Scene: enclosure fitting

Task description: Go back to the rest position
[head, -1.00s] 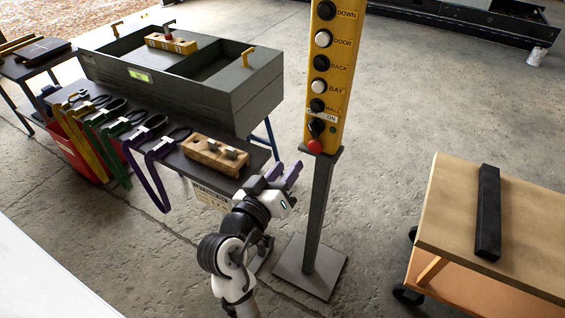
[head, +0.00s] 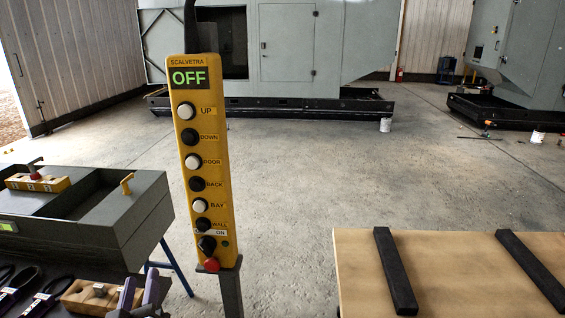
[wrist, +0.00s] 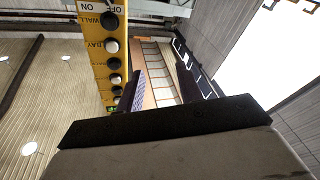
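My gripper (head: 139,292) shows at the bottom left of the head view, with only its purple fingers in sight. In the wrist view my gripper (wrist: 160,88) has its two dark fingers apart with a clear gap and nothing between them. The yellow control pendant (head: 203,165) stands on a post to the right of my gripper in the head view, its display reading OFF. In the wrist view the pendant (wrist: 102,50) is left of the fingers. I cannot tell how far apart they are. Most of my arm is out of the head view.
A grey bin unit (head: 135,215) stands at left, with a wooden block (head: 85,296) and dark-handled tools below it. A wooden cart top (head: 460,275) with two black bars is at right. Large grey enclosures (head: 285,45) stand behind. The floor between is clear.

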